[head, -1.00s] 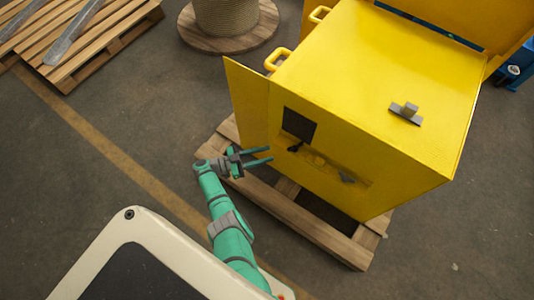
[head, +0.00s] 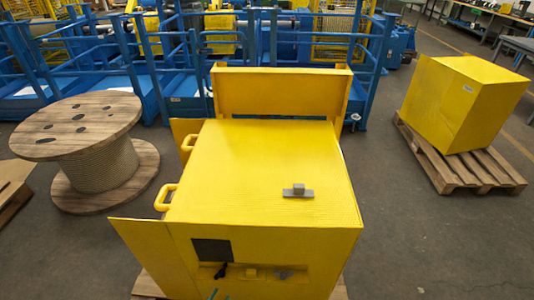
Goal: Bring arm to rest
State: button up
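Only a small teal tip of my gripper (head: 213,295) shows at the bottom edge of the head view, in front of the yellow cabinet. The rest of my gripper and arm is out of the picture, so its opening cannot be told. The yellow cabinet (head: 265,165) stands on a wooden pallet, with its hinged lid (head: 280,92) raised at the back and a side door (head: 150,250) swung out to the left. Its front has a dark square opening (head: 212,250) and a slot with small dark parts. A grey block (head: 298,192) sits on its top.
A wooden cable reel (head: 95,150) stands at the left. A second yellow box (head: 465,100) stands on a pallet (head: 460,165) at the right. Blue railings and machinery (head: 190,60) line the back. Bare floor lies between the cabinet and the right pallet.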

jog(key=s+d+r+n+t+y, duration=0.3)
jog(key=s+d+r+y, duration=0.3)
jog(key=s+d+r, duration=0.4)
jog(key=s+d+r+n+g+y, duration=0.1)
jog(key=s+d+r, duration=0.3)
jog(key=s+r, duration=0.4)
jog(key=s+d+r+n+g+y, duration=0.1)
jog(key=s+d+r+n+g, duration=0.2)
jog(key=s+r, duration=0.5)
jog(key=shift+s+d+r+n+g+y, duration=0.2)
jog(key=shift+s+d+n+g+y, duration=0.1)
jog(key=shift+s+d+n, duration=0.25)
